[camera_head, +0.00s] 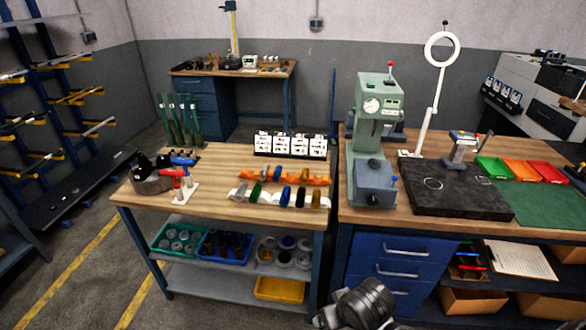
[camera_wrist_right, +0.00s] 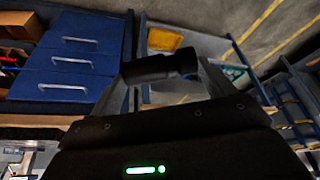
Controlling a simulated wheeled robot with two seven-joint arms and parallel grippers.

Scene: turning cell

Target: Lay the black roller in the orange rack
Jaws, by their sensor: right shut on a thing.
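The black roller (camera_wrist_right: 158,68) is held crosswise between the fingertips of my right gripper (camera_wrist_right: 165,72) in the right wrist view. Both fingers are closed on it, and it is clear of any surface. The orange rack (camera_head: 318,180) lies on the left workbench in the head view, a low wavy rail with a few rollers in it, among them a blue one (camera_head: 277,173). My right gripper and the black roller do not show in the head view; only a dark part of my right arm shows at the bottom. My left gripper is in neither view.
A white rack (camera_head: 327,204) with several coloured rollers lies just in front of the orange rack. White-labelled holders (camera_head: 290,145) stand behind it. A green press (camera_head: 375,145) stands close on the right. A brown pot (camera_head: 152,182) with tools sits at the left.

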